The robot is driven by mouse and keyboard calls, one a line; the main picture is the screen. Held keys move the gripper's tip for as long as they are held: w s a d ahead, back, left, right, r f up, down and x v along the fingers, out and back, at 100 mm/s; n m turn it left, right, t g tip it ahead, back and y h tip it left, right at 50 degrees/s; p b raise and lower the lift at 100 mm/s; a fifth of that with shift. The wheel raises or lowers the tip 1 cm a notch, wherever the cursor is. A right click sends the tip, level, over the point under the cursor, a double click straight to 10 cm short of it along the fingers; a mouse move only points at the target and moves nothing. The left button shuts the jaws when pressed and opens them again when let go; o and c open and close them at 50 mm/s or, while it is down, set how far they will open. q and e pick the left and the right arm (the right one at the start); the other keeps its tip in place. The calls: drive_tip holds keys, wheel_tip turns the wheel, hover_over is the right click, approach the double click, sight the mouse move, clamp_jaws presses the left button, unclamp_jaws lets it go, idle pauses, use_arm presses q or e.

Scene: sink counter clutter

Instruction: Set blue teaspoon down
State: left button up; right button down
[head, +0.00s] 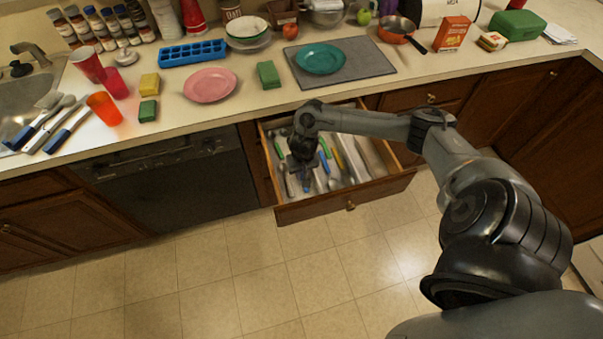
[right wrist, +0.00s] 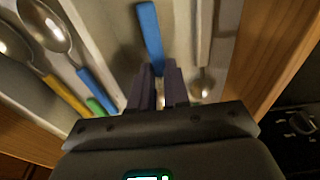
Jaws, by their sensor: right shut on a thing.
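The blue teaspoon shows by its blue handle (right wrist: 149,35) in the right wrist view, running down between the fingers of my right gripper (right wrist: 159,90). The gripper is shut on it; the rest of the spoon is largely hidden by the fingers. In the head view my right gripper (head: 304,180) points down inside the open drawer (head: 345,203), in its left part. I cannot tell whether the held spoon touches the drawer bottom. My left gripper is not in view.
Another blue-handled spoon (right wrist: 96,92) and a yellow-handled one (right wrist: 63,94) lie to the left in the wrist view. A wooden drawer wall (right wrist: 285,60) is at the right. The counter above holds a pink plate (head: 210,85), a green sponge (head: 268,75) and a grey mat (head: 375,69).

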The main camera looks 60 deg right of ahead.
drive_tip(key=shift+f, duration=0.35)
drive_tip(key=c, duration=1.1)
unclamp_jaws()
drive_tip(key=shift+r, duration=0.25)
wheel_tip(320, 180, up, 12)
drive_tip(key=s+a+p, duration=0.1)
drive_tip(key=p, duration=0.3)
drive_tip(key=shift+f+p, duration=0.15)
drive_tip(key=shift+p, duration=0.25)
